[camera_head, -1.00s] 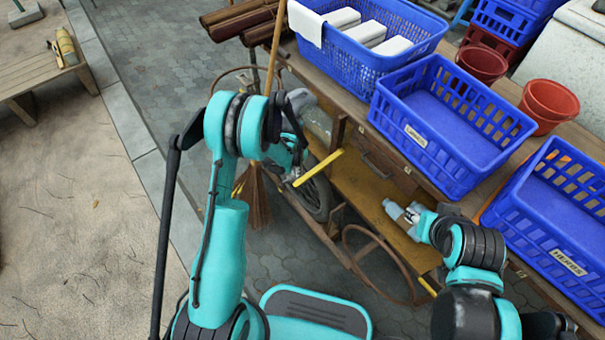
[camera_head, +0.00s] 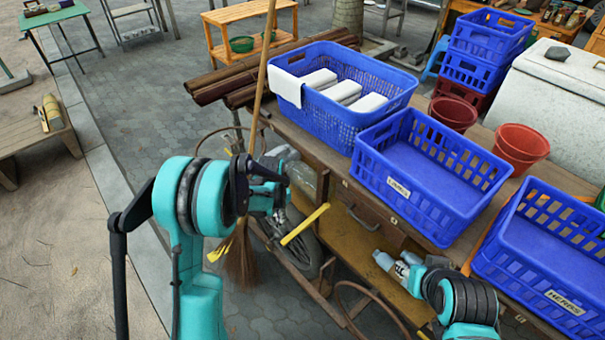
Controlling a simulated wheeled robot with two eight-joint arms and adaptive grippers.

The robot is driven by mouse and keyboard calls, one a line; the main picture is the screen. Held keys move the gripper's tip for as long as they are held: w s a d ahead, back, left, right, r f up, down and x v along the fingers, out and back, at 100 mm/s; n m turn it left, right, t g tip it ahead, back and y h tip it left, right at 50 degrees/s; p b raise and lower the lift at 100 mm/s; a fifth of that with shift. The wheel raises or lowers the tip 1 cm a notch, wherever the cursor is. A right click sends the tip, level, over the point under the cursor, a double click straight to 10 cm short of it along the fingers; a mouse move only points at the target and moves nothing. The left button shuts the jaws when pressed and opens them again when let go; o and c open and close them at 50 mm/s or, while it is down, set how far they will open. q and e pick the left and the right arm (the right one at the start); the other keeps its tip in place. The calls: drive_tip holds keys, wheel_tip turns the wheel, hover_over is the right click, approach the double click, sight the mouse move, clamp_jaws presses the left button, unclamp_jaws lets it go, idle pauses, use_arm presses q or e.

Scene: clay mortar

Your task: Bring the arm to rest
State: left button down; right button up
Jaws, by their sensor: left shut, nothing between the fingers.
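My left arm rises from the bottom left and bends at a large teal and black joint. My left gripper (camera_head: 266,198) is small and partly hidden behind that arm, in front of the wooden cart's left end. It is shut with nothing in it. My right arm (camera_head: 462,300) shows only as a teal and black link at the bottom right, near the cart's lower shelf. I cannot make out the right gripper's fingers.
Red pots (camera_head: 520,148) stand behind. A broom (camera_head: 240,262) and a wheel (camera_head: 306,250) are close to my left arm. Paving at left is open.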

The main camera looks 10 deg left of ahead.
use_arm(q)
drive_tip(key=shift+r, duration=0.1)
drive_tip(key=s+r+n+t, duration=0.1)
drive_tip(key=s+r, duration=0.3)
drive_tip(key=r, duration=0.3)
drive_tip(key=s+r+n+t, duration=0.1)
drive_tip(key=s+r, duration=0.3)
drive_tip(key=r, duration=0.4)
drive_tip(key=s+r+n+t, duration=0.1)
drive_tip(key=s+r+t, duration=0.3)
drive_tip(key=s, duration=1)
drive_tip(key=shift+s+d+r+n, duration=0.3)
drive_tip(key=shift+d+r+n, duration=0.1)
drive_tip(key=shift+d+r, duration=0.1)
